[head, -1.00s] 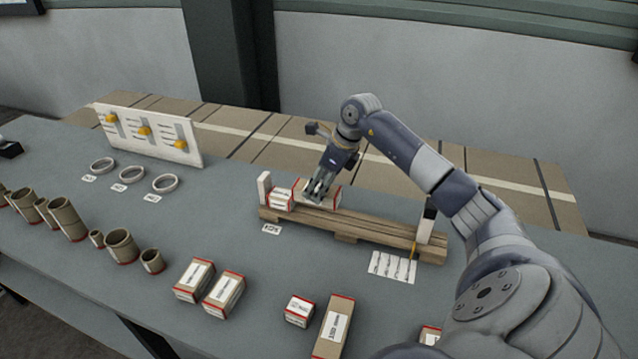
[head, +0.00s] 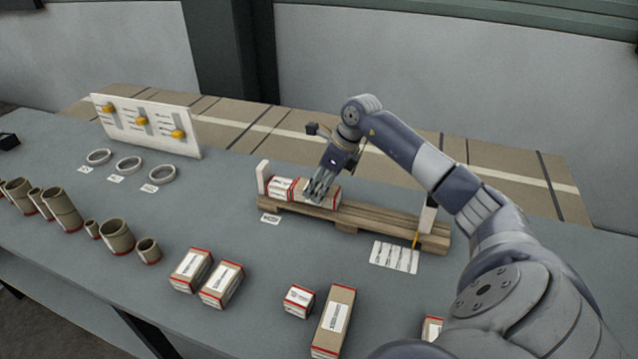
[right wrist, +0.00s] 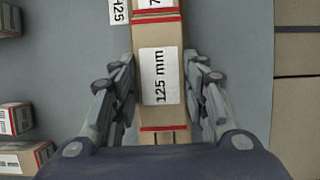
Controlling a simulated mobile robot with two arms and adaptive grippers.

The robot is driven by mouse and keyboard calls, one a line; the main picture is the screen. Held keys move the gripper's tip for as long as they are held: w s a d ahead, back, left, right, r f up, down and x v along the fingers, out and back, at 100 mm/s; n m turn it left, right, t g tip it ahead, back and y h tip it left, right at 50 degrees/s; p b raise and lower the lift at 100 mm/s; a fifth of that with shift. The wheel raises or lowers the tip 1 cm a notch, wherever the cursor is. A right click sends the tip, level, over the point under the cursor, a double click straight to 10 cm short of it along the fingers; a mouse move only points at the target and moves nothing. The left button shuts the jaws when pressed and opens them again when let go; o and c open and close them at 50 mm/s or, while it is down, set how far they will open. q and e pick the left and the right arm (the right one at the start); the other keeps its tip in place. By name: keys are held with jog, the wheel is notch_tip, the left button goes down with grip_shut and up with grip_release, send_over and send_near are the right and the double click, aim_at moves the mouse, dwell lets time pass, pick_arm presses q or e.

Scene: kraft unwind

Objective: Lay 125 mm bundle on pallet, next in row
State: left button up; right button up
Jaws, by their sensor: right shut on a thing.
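My right gripper (head: 318,189) is shut on the 125 mm bundle (head: 331,195), a kraft-brown block with red end bands. In the right wrist view the bundle (right wrist: 158,85) shows its white "125 mm" label, with a finger along each side. The bundle lies lengthwise along the wooden pallet (head: 385,222), at or very near its top. Another red-banded bundle (head: 281,187) lies at the pallet's left end, by the white end stop (head: 263,177). In the wrist view the two bundles are end to end and appear to meet. My left gripper is not in view.
The pallet's right part is bare up to a post (head: 428,216). A label card (head: 394,256) lies in front. Several boxes, including a long one (head: 334,320), stand nearer. Cardboard tubes (head: 116,236), rings (head: 129,165) and a white slider board (head: 146,125) are at left.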

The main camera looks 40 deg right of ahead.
jog(key=shift+f, duration=0.4)
jog(key=shift+f+b, duration=0.15)
jog(key=shift+b, duration=0.15)
jog(key=o, duration=1.2)
jog(key=v, duration=1.2)
